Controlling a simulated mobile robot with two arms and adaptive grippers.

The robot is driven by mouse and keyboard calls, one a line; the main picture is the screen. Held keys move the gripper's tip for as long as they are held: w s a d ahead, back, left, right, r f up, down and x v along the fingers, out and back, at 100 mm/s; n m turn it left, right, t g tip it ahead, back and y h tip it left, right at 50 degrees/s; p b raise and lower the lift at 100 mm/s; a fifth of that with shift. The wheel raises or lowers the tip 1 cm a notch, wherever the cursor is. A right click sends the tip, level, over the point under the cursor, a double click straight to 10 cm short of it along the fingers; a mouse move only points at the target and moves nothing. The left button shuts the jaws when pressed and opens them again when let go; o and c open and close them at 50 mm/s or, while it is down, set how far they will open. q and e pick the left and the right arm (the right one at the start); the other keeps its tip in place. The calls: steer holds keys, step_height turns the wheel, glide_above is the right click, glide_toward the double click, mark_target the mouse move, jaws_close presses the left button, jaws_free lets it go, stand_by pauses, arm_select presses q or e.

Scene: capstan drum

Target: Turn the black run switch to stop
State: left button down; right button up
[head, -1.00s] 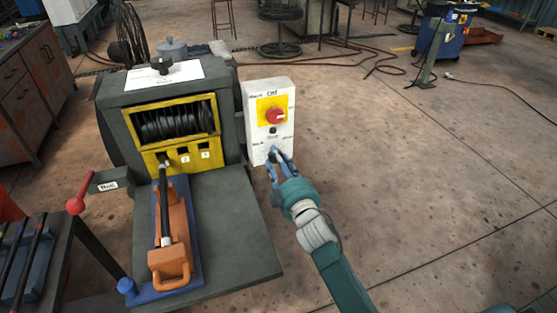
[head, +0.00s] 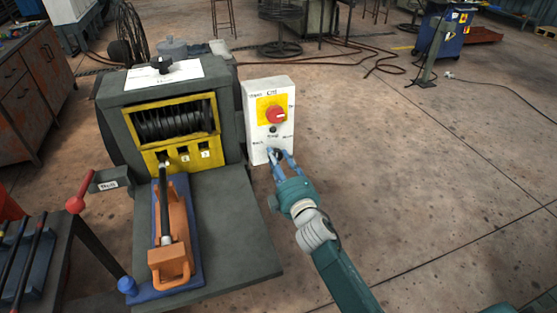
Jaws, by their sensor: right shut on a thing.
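The white control box (head: 257,117) stands to the right of the capstan drum machine. On its front are a red knob (head: 276,115) on a yellow plate and a small dark button (head: 273,129) below it. My right gripper (head: 277,154) is at the lower part of the box front, with its blue fingers shut around the black run switch (head: 277,154). The fingers hide most of the switch, so its pointing direction cannot be told. The small labels around it are too blurred to read surely. My left gripper is not in view.
The grey machine (head: 120,110) with its yellow-framed drum (head: 172,120) stands left of the box. An orange tool (head: 172,262) lies on its front plate (head: 225,235). A red-knobbed lever (head: 76,205) sticks out at left.

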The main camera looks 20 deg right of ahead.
steer(key=shift+a+r, duration=0.3)
steer(key=o, duration=1)
steer(key=shift+o, duration=0.8)
steer(key=shift+a+f, duration=0.1)
steer(key=shift+a, duration=0.05)
steer(key=shift+f, duration=0.1)
steer(key=s, duration=1.2)
steer(key=shift+d, duration=0.25)
